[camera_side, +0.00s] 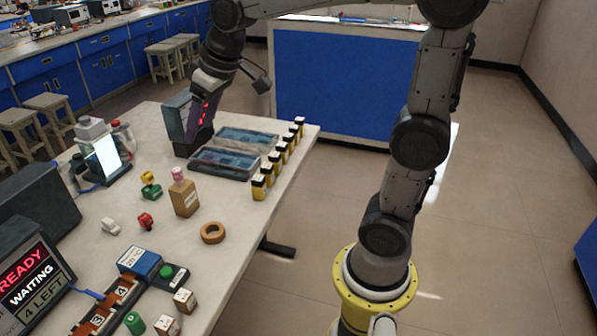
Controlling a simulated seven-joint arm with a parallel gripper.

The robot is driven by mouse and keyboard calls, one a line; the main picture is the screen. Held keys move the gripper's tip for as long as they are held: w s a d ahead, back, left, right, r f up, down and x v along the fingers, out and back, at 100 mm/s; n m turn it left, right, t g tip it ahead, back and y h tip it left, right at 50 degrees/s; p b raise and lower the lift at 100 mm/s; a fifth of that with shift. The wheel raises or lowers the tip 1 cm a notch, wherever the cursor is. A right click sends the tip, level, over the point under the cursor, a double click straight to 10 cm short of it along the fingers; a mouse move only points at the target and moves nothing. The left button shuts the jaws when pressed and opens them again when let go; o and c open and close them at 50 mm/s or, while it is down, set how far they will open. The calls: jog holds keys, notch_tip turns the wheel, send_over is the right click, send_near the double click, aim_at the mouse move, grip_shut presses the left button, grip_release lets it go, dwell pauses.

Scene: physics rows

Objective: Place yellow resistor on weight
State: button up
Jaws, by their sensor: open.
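A small yellow part (148,177), which looks like the yellow resistor, sits on or right against a green part (151,192) on the left half of the table. I cannot tell for certain which thing is the weight. A tan block (186,202) with a pale label stands to the right of the yellow part, with a pink piece (178,174) on top. My gripper (194,146) is at the back of the table, pointing down beside a grey box, well apart from the yellow part. It is open; its fingertips are hard to make out.
A grey two-part tray (224,160) and a row of yellow-and-black bottles (259,188) lie right of my gripper. A wooden ring (212,233), a red part (146,221) and a white part (110,226) lie nearer. A display (35,285) stands front left.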

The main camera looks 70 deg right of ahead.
jog(key=s+a+f, duration=0.1)
jog(key=s+f, duration=0.1)
jog(key=s, duration=0.8)
jog(key=s+a+f, duration=0.1)
jog(key=s+f, duration=0.2)
jog(key=s, duration=0.7)
jog(key=shift+a+f, duration=0.25)
jog(key=shift+a, duration=0.05)
